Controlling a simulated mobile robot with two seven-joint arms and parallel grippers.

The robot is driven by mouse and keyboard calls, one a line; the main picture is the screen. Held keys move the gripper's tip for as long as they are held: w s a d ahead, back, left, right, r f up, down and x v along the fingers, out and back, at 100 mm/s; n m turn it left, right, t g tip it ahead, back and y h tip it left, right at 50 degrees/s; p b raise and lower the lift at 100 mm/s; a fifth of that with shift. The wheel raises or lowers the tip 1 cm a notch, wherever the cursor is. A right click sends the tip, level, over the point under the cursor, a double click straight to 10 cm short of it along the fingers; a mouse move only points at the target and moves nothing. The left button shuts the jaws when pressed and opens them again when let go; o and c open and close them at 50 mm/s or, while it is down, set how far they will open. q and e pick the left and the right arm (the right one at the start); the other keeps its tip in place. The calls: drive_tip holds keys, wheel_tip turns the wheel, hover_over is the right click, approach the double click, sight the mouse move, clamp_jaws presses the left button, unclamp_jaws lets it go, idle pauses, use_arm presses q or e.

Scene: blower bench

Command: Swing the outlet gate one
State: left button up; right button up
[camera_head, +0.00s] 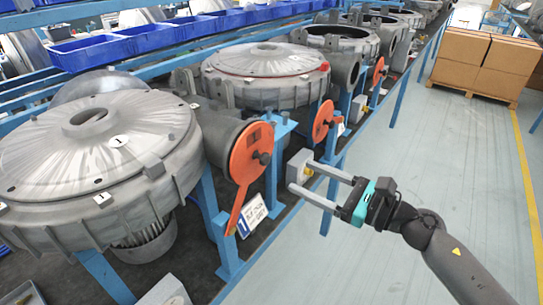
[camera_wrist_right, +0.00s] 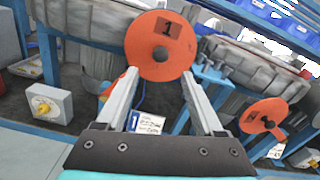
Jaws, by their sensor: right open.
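Outlet gate one is an orange disc (camera_head: 250,150) with a dark label, a black knob and a long tail pointing down. It covers the outlet of the large grey blower (camera_head: 95,150) at the left. In the right wrist view the disc (camera_wrist_right: 150,28), marked 1, stands straight ahead, its knob (camera_wrist_right: 160,53) just above the gap between the fingertips. My right gripper (camera_head: 301,176) is open and empty, to the right of the disc and apart from it in the head view. It also shows in the right wrist view (camera_wrist_right: 160,74). My left gripper is not in view.
A second orange gate (camera_head: 322,120) sits on the blower behind. A grey box with a yellow knob (camera_wrist_right: 48,104) is low at the left in the wrist view. A sign (camera_head: 251,215) hangs below gate one. The grey aisle floor (camera_head: 440,160) is free; cartons (camera_head: 487,62) stand farther back.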

sight(268, 161)
drive_tip(key=p+x, duration=0.1)
drive_tip(key=x, duration=0.7)
drive_tip(key=shift+w, duration=0.1)
drive_tip(key=shift+p+x, duration=0.3)
drive_tip(key=shift+x, duration=0.5)
clamp_jaws()
idle(0.5)
